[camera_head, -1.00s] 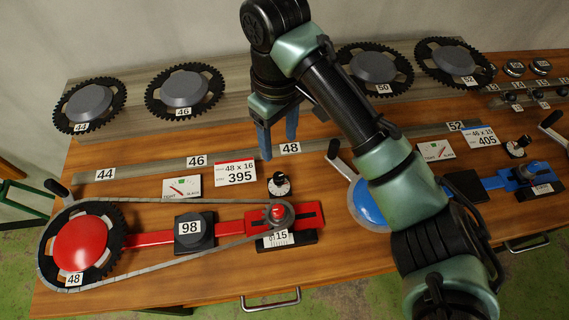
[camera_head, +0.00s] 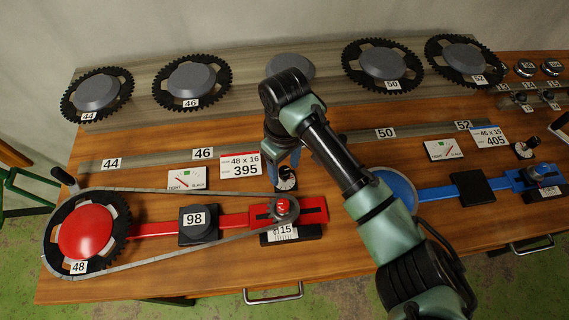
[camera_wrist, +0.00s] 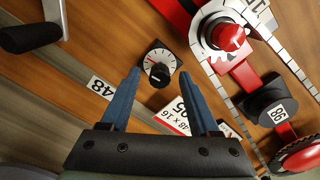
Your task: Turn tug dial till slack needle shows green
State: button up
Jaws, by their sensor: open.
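A small tug dial (camera_head: 286,179), a black knob on a white marked face, stands at the back of the red rig. In the wrist view the dial (camera_wrist: 158,66) lies between and just beyond the fingertips. My gripper (camera_head: 283,165) is open above the dial, with a blue finger on either side; contact cannot be told. The red rig's slack gauge (camera_head: 187,179) is a white card marked TIGHT and SLACK, with a small green patch; its needle is too small to read surely. The chain (camera_head: 170,191) loops around the red 48 chainring (camera_head: 85,232) and the small sprocket (camera_head: 283,205).
A card reading 48 x 16, 395 (camera_head: 240,165) stands left of the dial. The blue rig (camera_head: 447,193) has its own gauge (camera_head: 443,150) and dial (camera_head: 526,147) at right. Several spare chainrings lie along the back. My arm covers part of the blue rig.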

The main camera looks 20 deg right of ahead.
grip_shut()
